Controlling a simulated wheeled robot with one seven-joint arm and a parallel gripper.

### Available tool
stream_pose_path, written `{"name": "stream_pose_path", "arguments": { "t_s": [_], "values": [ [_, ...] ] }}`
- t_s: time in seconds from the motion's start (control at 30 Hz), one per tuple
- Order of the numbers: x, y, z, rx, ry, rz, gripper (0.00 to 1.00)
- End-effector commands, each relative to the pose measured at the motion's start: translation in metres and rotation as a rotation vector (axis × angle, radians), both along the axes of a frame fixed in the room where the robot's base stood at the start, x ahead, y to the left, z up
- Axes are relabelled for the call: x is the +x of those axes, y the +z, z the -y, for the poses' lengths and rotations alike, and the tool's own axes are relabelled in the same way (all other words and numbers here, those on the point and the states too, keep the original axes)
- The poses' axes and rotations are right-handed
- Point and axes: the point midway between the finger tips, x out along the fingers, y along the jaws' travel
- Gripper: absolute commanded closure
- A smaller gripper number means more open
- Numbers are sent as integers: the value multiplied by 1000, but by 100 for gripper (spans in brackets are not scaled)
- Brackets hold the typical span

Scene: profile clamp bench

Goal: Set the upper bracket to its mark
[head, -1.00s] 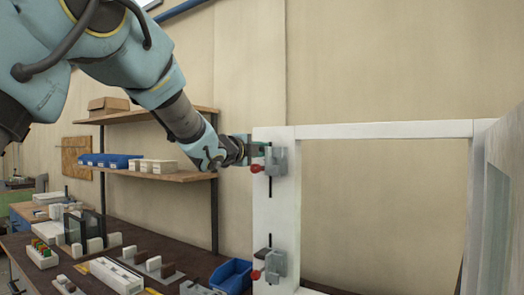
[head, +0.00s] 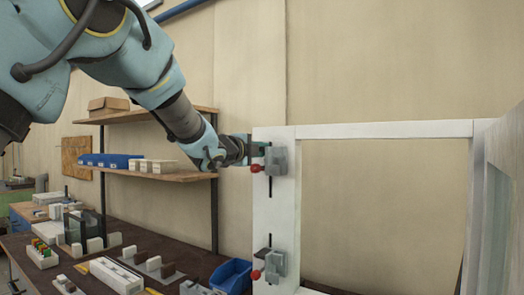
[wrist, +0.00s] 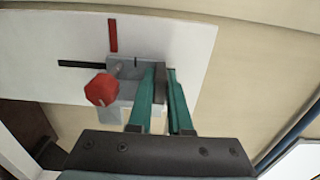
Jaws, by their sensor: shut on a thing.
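The upper bracket (head: 278,161) is a grey clamp on the white upright profile (head: 262,212), with a red knob (head: 256,168) at its left. My gripper (head: 261,149) reaches it from the left. In the wrist view, the teal fingers of my gripper (wrist: 163,98) are shut on a dark tab (wrist: 160,84) of the bracket (wrist: 121,72). A dark slot (wrist: 84,64) runs along the profile behind the bracket. A red mark (wrist: 112,36) lies across from the slot. A short dark line (wrist: 136,61) on the bracket sits right of the mark in this view.
A lower grey bracket (head: 275,263) with its own red knob sits further down the profile. A white crossbar (head: 385,130) runs right from the profile's top. A blue bin (head: 231,276) and several parts are on the bench; a shelf (head: 160,173) stands behind my arm.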

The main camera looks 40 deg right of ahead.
Motion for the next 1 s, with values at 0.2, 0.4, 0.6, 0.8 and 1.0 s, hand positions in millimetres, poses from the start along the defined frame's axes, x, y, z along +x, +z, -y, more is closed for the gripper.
{"name": "stream_pose_path", "arguments": {
  "t_s": [0.2, 0.4, 0.6, 0.8, 1.0],
  "values": [
    [1, -17, -1, -1, 2, -1, 100],
    [0, -32, 0, 0, 0, 0, 100],
    [0, -30, 0, 1, 1, 0, 100],
    [0, -30, 0, 0, 1, 0, 76],
    [0, -30, 0, 0, 0, 0, 53]
  ]
}}
